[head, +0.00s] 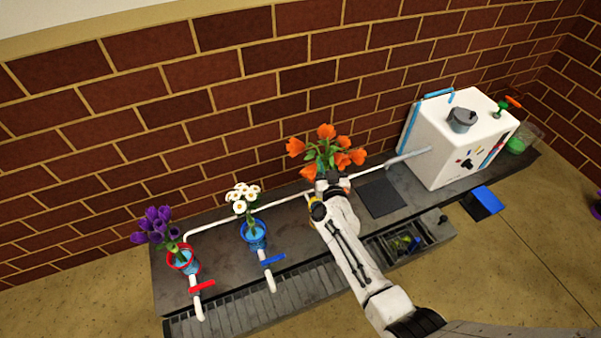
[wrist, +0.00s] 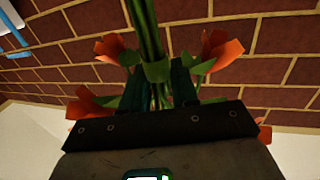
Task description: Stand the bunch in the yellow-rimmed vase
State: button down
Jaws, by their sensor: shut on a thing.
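The bunch of orange flowers (head: 325,152) with green leaves is upright above the back of the dark bench, in front of the brick wall. My gripper (head: 322,182) is shut on its stems. In the wrist view my gripper (wrist: 157,88) has its two dark fingers either side of the green stems (wrist: 150,30), with orange blooms around them. A small yellow patch (head: 317,211), seemingly the yellow-rimmed vase, shows beside my wrist; my arm hides most of it. The lower stem ends are hidden, so I cannot tell whether they are inside the vase.
A red-rimmed vase (head: 184,262) with purple flowers and a blue vase (head: 254,236) with white flowers stand to the left. A white pipe (head: 225,243) runs behind them. A white box (head: 455,145) stands right, beyond a dark mat (head: 381,197). A tray (head: 436,236) lies in front.

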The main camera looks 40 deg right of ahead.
jog(key=shift+w+f, duration=0.1)
jog(key=shift+w, duration=0.15)
jog(key=shift+f+b, duration=0.35)
jog(key=shift+b, duration=0.15)
notch_tip(320, 180, down, 11)
jog(key=b, duration=1.2)
jog(key=shift+f+b, duration=1.85)
jog(key=shift+f, duration=0.3)
jog(key=shift+f+b, duration=0.5)
jog(key=shift+f, duration=0.05)
jog(key=c, duration=0.8)
grip_release()
